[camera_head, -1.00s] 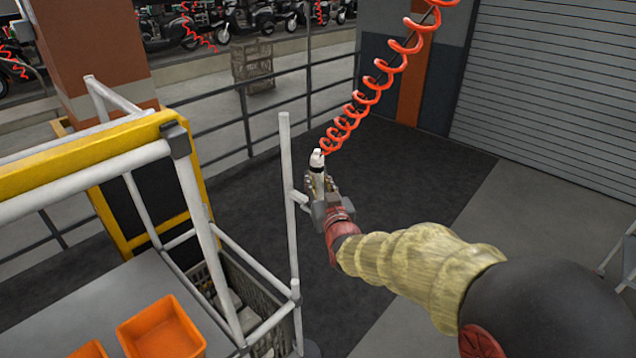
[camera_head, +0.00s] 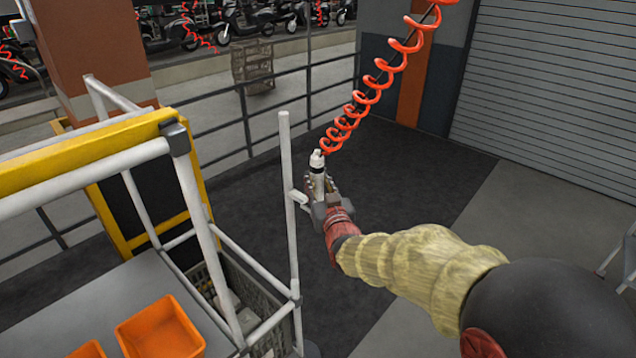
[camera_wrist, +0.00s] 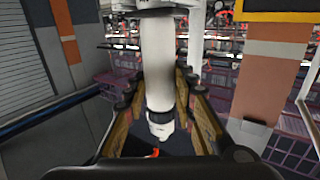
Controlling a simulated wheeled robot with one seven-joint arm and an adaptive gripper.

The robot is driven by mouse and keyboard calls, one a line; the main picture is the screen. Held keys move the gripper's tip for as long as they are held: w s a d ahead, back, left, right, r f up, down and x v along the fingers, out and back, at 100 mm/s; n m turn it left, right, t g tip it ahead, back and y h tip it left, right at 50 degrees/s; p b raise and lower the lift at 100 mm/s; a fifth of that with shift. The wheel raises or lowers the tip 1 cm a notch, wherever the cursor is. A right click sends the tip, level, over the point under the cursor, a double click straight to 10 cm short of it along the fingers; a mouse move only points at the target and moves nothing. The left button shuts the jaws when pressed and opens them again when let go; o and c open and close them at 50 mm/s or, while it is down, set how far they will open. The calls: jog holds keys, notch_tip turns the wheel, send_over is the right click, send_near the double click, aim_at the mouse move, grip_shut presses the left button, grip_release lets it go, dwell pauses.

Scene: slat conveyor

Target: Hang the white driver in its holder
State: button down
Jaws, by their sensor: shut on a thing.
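The white driver (camera_head: 317,175) hangs from the end of a red coiled hose (camera_head: 372,85) in the head view. My gripper (camera_head: 324,190) is shut on it and holds it nearly upright, just right of a white vertical pole (camera_head: 287,170). A small pale bracket (camera_head: 299,197) on the pole, apparently the holder, is close to the driver; I cannot tell whether they touch. In the wrist view the driver's white body (camera_wrist: 157,65) runs between my gripper's fingers (camera_wrist: 165,112). Its far end is cut off at the top edge.
A white and yellow frame (camera_head: 85,160) with a grey table and orange bins (camera_head: 160,330) stands at left. A grey crate (camera_head: 240,300) sits beside the pole's foot. Dark railings run behind. The floor (camera_head: 420,185) to the right is clear.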

jog(key=shift+f+b, duration=0.1)
jog(key=shift+b, duration=0.25)
dwell(0.3)
jog(key=c, duration=1.7)
grip_release()
jog(key=shift+c, duration=0.2)
jog(key=o, duration=0.4)
jog(key=shift+c, duration=0.2)
jog(key=shift+f, duration=0.1)
jog(key=shift+f, duration=0.15)
jog(key=v, duration=1.2)
jog(key=shift+a, duration=0.15)
